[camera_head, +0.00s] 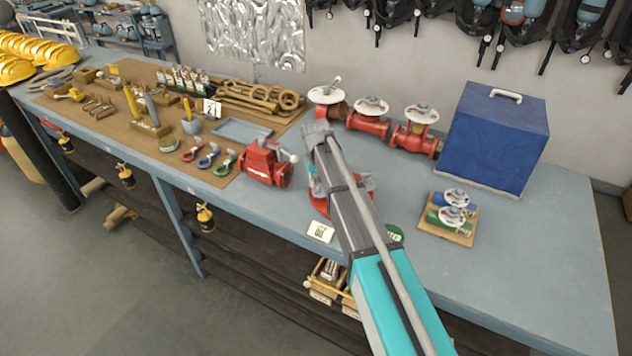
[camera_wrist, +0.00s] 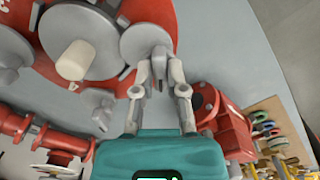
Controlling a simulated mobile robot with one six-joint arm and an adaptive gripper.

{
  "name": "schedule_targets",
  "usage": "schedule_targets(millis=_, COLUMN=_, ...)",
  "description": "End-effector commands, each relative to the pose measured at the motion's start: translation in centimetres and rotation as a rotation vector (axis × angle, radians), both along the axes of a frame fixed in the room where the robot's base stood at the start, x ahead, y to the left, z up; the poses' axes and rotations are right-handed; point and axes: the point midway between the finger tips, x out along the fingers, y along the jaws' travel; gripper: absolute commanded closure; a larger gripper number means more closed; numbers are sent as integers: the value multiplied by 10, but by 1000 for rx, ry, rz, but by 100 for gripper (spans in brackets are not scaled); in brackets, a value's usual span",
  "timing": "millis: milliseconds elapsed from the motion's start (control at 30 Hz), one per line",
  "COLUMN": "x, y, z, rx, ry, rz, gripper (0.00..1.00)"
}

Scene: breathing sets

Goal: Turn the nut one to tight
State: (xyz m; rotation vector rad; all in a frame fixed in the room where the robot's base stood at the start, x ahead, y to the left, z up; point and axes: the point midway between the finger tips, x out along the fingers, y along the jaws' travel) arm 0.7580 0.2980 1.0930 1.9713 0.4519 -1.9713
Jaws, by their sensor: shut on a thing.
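A red flanged part (camera_wrist: 165,15) fills the top left of the wrist view and carries several grey round pieces. In the head view its red rim (camera_head: 322,203) shows beside my arm, which hides most of it. My gripper (camera_wrist: 160,58) is shut at the edge of the grey round piece on the right, which I take as nut one (camera_wrist: 146,40). The fingers hide part of the nut, so the exact contact is unclear. A larger grey disc with a cream knob (camera_wrist: 76,60) lies left of it.
A red vise (camera_head: 266,163) stands left of the flanged part, and red valves (camera_head: 368,122) stand behind it. A blue box (camera_head: 495,135) and a small board with two valves (camera_head: 448,232) are to the right. The bench's right front is clear.

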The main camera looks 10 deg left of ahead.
Motion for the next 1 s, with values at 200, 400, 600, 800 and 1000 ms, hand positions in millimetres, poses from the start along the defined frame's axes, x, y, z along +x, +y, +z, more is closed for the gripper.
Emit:
schedule_targets(millis=200, x=0, y=0, z=0, rx=0, ry=0, rz=-7, gripper=100)
schedule_targets(millis=400, x=0, y=0, z=0, rx=0, ry=0, rz=-6, gripper=79)
schedule_targets(millis=600, x=0, y=0, z=0, rx=0, ry=0, rz=-5, gripper=49)
schedule_targets(millis=800, x=0, y=0, z=0, rx=0, ry=0, rz=-5, gripper=49)
schedule_targets(millis=1000, x=0, y=0, z=0, rx=0, ry=0, rz=0, gripper=49)
